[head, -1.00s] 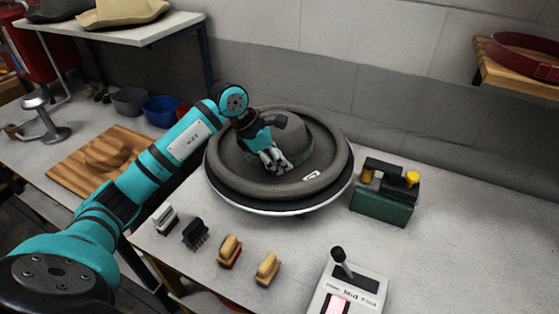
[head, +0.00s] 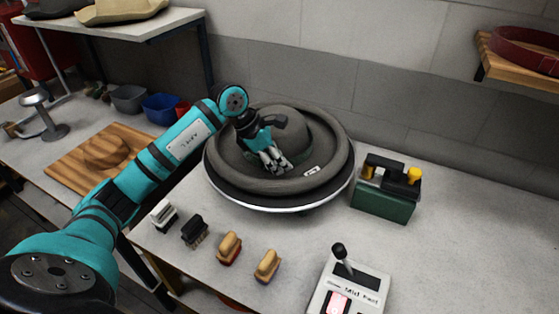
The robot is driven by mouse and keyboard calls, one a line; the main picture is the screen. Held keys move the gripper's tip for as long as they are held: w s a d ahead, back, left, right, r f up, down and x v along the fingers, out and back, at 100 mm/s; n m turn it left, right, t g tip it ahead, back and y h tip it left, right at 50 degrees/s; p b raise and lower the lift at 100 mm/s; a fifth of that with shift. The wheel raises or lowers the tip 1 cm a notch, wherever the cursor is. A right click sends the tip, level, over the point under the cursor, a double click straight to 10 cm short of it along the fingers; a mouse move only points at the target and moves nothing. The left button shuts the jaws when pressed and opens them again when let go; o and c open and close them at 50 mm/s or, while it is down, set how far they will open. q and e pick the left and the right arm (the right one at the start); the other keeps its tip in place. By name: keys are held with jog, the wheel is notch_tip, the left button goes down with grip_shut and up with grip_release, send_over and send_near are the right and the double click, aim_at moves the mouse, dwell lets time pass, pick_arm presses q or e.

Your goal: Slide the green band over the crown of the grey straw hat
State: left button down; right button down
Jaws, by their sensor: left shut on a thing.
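The grey straw hat (head: 230,150) lies brim down on a round press plate on the table. Its wide brim has a raised rim, and a small white tag shows at the front right. My right gripper is not in view.
A green block with yellow knobs (head: 384,204) stands right of the hat. A control box with a lever (head: 360,290) is at the front. Several small brushes (head: 229,248) line the front left. A wooden board (head: 75,160) lies left. The table's right side is clear.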

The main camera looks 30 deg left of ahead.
pick_arm(q)
jog(key=c, duration=1.2)
grip_release()
jog(key=shift+r, duration=0.1)
